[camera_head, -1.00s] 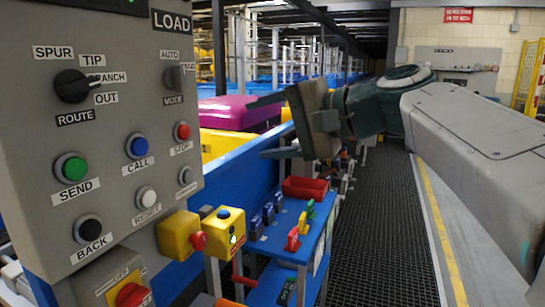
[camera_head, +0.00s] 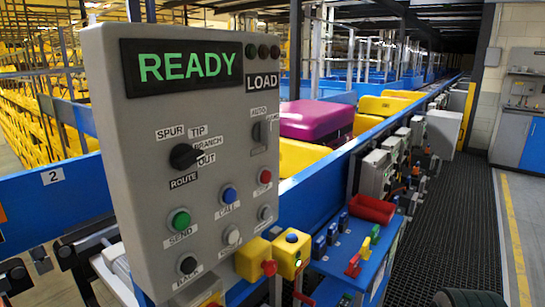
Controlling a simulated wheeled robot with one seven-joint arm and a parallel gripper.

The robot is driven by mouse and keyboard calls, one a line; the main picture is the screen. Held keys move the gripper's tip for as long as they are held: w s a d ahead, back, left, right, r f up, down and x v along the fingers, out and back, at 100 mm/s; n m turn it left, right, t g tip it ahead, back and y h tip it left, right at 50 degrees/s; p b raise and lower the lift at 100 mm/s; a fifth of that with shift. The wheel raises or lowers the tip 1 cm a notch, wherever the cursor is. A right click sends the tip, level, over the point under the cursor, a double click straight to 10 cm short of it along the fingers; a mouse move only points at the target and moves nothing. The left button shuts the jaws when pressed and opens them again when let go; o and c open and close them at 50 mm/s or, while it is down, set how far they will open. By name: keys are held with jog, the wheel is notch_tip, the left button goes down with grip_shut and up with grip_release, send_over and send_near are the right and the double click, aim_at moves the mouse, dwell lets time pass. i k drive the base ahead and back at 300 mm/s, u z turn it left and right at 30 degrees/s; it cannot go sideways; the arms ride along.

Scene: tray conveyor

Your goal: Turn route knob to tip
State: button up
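The route knob (camera_head: 185,157) is a black rotary knob on the grey control panel (camera_head: 150,210). Its handle points right and slightly up, toward the BRANCH label (camera_head: 208,141). The TIP label (camera_head: 199,131) is above the knob, SPUR is at its upper left, OUT at its lower right and ROUTE below it. The panel's display (camera_head: 190,66) reads READY in green. My gripper is not in view, and nothing touches the knob.
A mode knob (camera_head: 261,132) and several push buttons share the panel. Yellow button boxes (camera_head: 290,255) and a blue shelf (camera_head: 360,255) with a red bin (camera_head: 372,209) stand at its right. A conveyor with magenta (camera_head: 312,119) and yellow trays runs behind.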

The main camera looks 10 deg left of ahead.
aim_at(183, 156)
jog(key=u, duration=1.4)
jog(key=k, duration=1.3)
jog(key=z, duration=0.2)
jog(key=i, duration=0.7)
jog(key=z, duration=0.15)
